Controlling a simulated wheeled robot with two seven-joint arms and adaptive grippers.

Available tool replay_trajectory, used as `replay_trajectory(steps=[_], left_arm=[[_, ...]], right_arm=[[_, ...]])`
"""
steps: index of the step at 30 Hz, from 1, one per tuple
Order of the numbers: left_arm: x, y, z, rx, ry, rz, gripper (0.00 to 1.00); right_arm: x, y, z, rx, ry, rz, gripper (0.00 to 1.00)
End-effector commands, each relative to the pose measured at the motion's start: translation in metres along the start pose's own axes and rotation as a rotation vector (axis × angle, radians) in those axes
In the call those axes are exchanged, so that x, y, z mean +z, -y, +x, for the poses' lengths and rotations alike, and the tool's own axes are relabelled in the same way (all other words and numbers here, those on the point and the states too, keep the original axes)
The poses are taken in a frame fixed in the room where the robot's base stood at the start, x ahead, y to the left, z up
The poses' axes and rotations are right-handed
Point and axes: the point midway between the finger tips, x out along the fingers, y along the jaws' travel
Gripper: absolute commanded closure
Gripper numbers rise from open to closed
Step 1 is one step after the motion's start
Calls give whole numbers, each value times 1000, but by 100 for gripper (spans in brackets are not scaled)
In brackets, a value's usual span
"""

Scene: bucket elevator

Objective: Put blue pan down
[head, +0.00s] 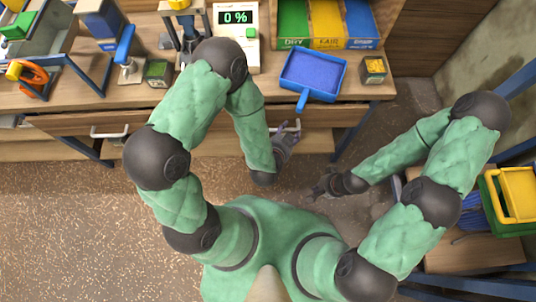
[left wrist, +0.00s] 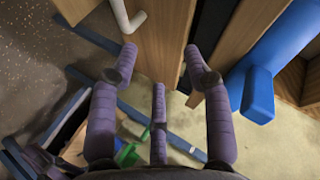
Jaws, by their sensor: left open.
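The blue pan (head: 312,72) rests on the bench top, right of the middle, with a blue-purple fill or floor inside its rim. Its short handle points toward the bench's front edge. My left gripper (head: 289,134) is open and empty, in front of the bench edge, below and slightly left of the handle. The left wrist view shows its spread fingers (left wrist: 160,62) with nothing between them, and the blue handle (left wrist: 258,95) to the right, apart from them. My right gripper (head: 316,188) hangs low, away from the bench; its finger opening is unclear.
A scale-like device (head: 237,42) reading 0 % stands left of the pan. Green, yellow and blue labelled bins (head: 325,25) are behind it, and a small box (head: 373,69) is to its right. A drawer handle (head: 109,132) juts from the bench front. A yellow bin (head: 515,195) stands far right.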

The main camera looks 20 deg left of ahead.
Motion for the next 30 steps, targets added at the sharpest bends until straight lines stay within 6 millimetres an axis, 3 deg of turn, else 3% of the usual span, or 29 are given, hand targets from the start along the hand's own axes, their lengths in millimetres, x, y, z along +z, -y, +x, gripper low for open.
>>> replay_trajectory(steps=[3, 7, 15, 21, 30], left_arm=[[32, -23, 10, 170, 123, -270, 51], [63, -51, 8, 332, 291, -569, 51], [113, -100, -31, 542, 707, -1093, 51], [127, -116, -53, 585, 888, -1261, 51], [128, -117, -57, 589, 914, -1284, 51]], right_arm=[[0, 0, 0, 0, 0, 0, 100], [0, 0, 0, 0, 0, 0, 100], [0, 0, 0, 0, 0, 0, 100], [0, 0, 0, 0, 0, 0, 100], [0, 0, 0, 0, 0, 0, 100]])
